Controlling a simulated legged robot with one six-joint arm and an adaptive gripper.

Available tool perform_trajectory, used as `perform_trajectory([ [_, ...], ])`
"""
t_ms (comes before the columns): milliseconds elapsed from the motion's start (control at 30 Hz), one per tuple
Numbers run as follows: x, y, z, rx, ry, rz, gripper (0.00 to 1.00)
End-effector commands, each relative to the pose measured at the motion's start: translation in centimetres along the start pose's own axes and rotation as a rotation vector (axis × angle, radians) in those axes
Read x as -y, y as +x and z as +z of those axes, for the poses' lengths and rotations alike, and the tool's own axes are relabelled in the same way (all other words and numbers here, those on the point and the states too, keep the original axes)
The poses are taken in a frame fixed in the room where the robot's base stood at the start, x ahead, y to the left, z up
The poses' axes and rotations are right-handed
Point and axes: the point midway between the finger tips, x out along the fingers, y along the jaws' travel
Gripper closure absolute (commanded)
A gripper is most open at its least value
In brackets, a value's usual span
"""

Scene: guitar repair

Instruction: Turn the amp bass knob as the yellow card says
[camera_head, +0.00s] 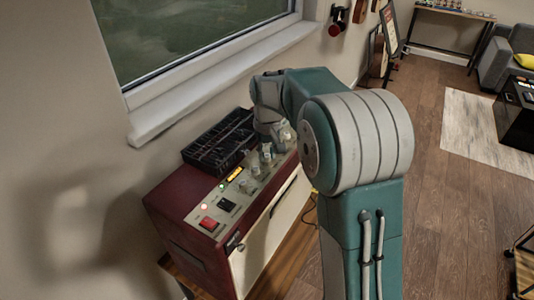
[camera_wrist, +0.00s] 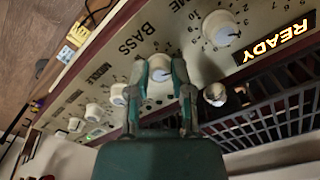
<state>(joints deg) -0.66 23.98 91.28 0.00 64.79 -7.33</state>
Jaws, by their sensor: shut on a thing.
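The amp (camera_head: 180,225) is a dark red cabinet with a cream control panel below the window. In the wrist view, the bass knob (camera_wrist: 160,68) is white and sits beside the printed word BASS. My gripper (camera_wrist: 160,76) has one finger on each side of this knob and is shut on it. The fingers and gripper body hide part of the knob and its scale, so I cannot read its setting. A small yellow item (camera_wrist: 78,34) lies past the panel edge; I cannot tell whether it is the yellow card, and no writing on it is legible.
Other white knobs, such as one with a numbered scale (camera_wrist: 220,28), flank the bass knob. A lit READY display (camera_wrist: 276,42), a metal toggle (camera_wrist: 214,94) and a black slatted tray (camera_head: 222,138) are close by. A red switch (camera_head: 208,223) is at the panel's near end.

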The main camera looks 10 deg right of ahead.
Motion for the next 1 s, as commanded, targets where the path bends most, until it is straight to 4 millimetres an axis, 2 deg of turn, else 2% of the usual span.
perform_trajectory([
  [200, 0.05, 0.0, -0.17, -0.006, -0.175, 0.0, 1.0],
  [500, 0.04, -0.01, -0.19, -0.007, -0.33, 0.001, 1.0],
  [1000, 0.04, -0.02, -0.2, -0.007, -0.386, 0.001, 1.0],
])
